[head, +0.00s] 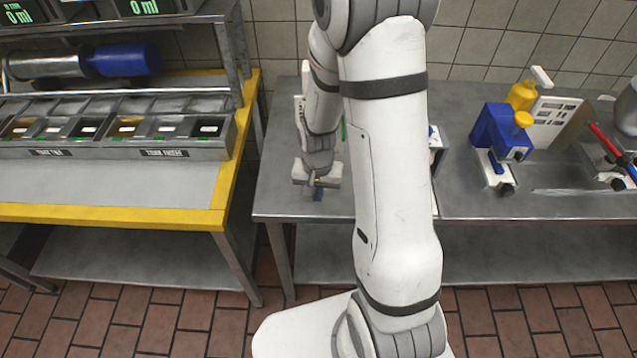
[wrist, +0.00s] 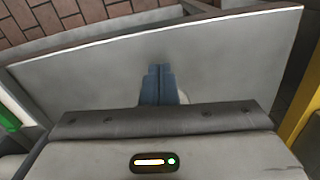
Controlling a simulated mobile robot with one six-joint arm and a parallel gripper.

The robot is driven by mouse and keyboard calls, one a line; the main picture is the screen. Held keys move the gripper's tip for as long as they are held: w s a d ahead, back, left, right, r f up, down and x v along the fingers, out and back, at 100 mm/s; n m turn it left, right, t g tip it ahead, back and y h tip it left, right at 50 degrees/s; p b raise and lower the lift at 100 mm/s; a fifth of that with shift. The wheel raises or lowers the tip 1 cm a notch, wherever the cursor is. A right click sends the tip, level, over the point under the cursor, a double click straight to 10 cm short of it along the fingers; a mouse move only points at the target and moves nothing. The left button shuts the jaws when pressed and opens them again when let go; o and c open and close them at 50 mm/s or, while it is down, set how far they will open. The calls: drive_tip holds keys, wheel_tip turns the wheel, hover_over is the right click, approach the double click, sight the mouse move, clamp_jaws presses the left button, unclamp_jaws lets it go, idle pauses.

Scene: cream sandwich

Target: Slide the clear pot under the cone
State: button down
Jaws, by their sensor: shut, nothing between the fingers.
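My gripper (head: 318,192) is over the front left part of the steel table, beside my large white arm link. In the wrist view its two blue-grey fingers (wrist: 158,84) are pressed together with nothing between them. I cannot make out the clear pot or the cone in either view. A small pale edge shows at the base of the fingers in the wrist view, too hidden to name. My arm covers the middle of the table, where a white device (head: 437,143) shows only in part.
The steel table (head: 280,196) is bare near its front left edge. A yellow-edged bench (head: 110,190) with a row of small bins stands left, across a gap. A blue device with yellow caps (head: 503,130) and a red-handled item (head: 604,140) stand at right.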

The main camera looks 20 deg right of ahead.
drive_tip(key=shift+w+d, duration=0.25)
drive_tip(key=shift+w, duration=0.2)
drive_tip(key=shift+w+d, duration=0.2)
drive_tip(key=shift+w, duration=0.25)
drive_tip(key=shift+w+d+b, duration=0.2)
drive_tip(key=shift+w+d, duration=0.05)
drive_tip(key=shift+w, duration=0.3)
drive_tip(key=shift+w+d+b, duration=0.15)
drive_tip(key=shift+w+d, duration=0.05)
drive_tip(key=shift+w, duration=0.3)
drive_tip(key=shift+s, duration=0.15)
